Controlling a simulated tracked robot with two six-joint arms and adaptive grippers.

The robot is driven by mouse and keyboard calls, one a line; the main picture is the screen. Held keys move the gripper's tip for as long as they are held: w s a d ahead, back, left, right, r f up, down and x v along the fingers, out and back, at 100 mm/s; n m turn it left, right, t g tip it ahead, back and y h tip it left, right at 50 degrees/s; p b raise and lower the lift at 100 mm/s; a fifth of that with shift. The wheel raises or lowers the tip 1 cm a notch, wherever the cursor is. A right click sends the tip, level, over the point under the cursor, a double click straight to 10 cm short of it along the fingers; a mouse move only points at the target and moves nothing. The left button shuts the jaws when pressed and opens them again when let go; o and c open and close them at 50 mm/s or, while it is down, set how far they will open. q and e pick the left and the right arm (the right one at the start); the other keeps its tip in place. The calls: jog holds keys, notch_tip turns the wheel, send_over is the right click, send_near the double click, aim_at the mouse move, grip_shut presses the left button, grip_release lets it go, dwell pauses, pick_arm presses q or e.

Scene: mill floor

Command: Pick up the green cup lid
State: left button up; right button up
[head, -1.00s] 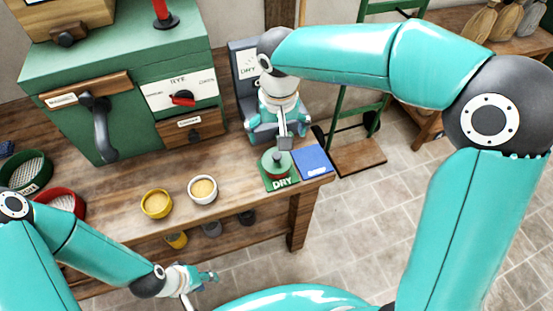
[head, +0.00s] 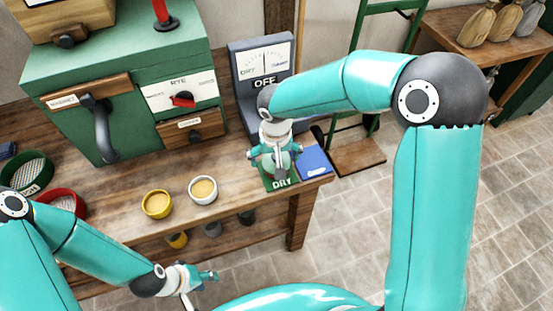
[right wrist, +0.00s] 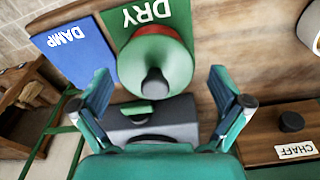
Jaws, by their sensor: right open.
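The green cup lid (right wrist: 178,66) is round with a dark grey knob and sits on a cup whose red edge shows beneath it in the right wrist view. The cup stands on the green DRY card (right wrist: 150,18). In the head view the lid (head: 284,163) is partly hidden by my right gripper (head: 276,156). That gripper is open and above the lid; in the right wrist view its fingers (right wrist: 160,78) are spread on either side of the knob, apart from it. My left gripper (head: 203,279) is low in front of the bench; its jaw state is unclear.
A blue DAMP card (head: 314,160) lies right of the DRY card. A grey meter (head: 262,68) reading OFF stands behind. White (head: 203,190) and yellow (head: 157,204) bowls of grain stand left. A green cabinet (head: 120,60) fills the back left.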

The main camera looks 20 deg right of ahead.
jog(key=shift+s, duration=0.1)
jog(key=c, duration=1.2)
jog(key=shift+s+f, duration=0.1)
jog(key=shift+s, duration=0.05)
jog(key=shift+c, duration=1.4)
